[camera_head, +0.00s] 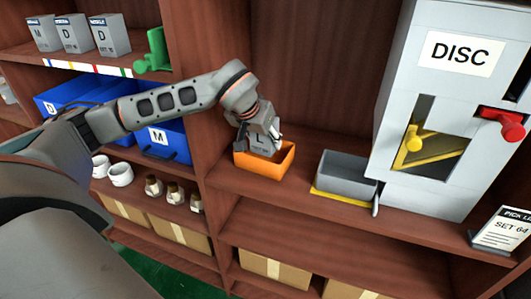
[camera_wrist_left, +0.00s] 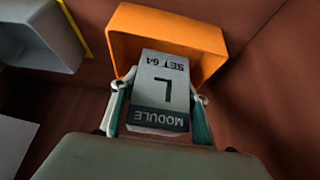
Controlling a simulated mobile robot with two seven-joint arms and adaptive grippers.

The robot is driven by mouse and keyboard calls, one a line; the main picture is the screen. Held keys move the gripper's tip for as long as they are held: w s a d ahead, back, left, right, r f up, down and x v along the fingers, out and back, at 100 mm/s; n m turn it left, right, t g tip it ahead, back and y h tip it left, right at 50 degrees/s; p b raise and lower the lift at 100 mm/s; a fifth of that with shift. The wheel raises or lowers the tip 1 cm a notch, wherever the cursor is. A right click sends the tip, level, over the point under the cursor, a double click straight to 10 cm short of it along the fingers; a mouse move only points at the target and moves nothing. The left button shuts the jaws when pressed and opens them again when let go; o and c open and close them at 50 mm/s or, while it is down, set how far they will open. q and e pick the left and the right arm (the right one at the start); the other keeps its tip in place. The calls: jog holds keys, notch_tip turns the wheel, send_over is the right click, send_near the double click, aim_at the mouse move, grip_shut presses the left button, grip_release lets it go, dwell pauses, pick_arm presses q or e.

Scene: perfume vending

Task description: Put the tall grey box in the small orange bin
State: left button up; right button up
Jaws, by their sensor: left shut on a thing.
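The tall grey box (camera_wrist_left: 163,85) carries a dark MODULE band, a large L and SET 64, upside down in the left wrist view. My left gripper (camera_wrist_left: 158,112) is shut on it, with one finger on each side. In the head view, the gripper (camera_head: 262,134) is above the small orange bin (camera_head: 258,165), and the box's lower part (camera_head: 260,145) shows at the bin's opening. The orange bin (camera_wrist_left: 210,35) also shows in the wrist view, with the box's far end inside its rim. Whether the box touches the bin's floor is hidden. My right gripper is not in view.
A grey bin (camera_head: 346,177) on a yellow base stands right of the orange bin. Beyond it is the grey DISC machine (camera_head: 440,130) with a red knob. Similar grey boxes (camera_head: 75,34) stand on the upper left shelf, above blue bins (camera_head: 165,140).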

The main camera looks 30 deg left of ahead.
pick_arm(q)
jog(key=shift+f, duration=0.45)
notch_tip(320, 180, down, 3)
jog(key=shift+f+b, duration=0.15)
jog(key=shift+b, duration=0.25)
jog(key=shift+f, duration=0.15)
jog(key=o, duration=1.2)
jog(key=shift+o, duration=0.2)
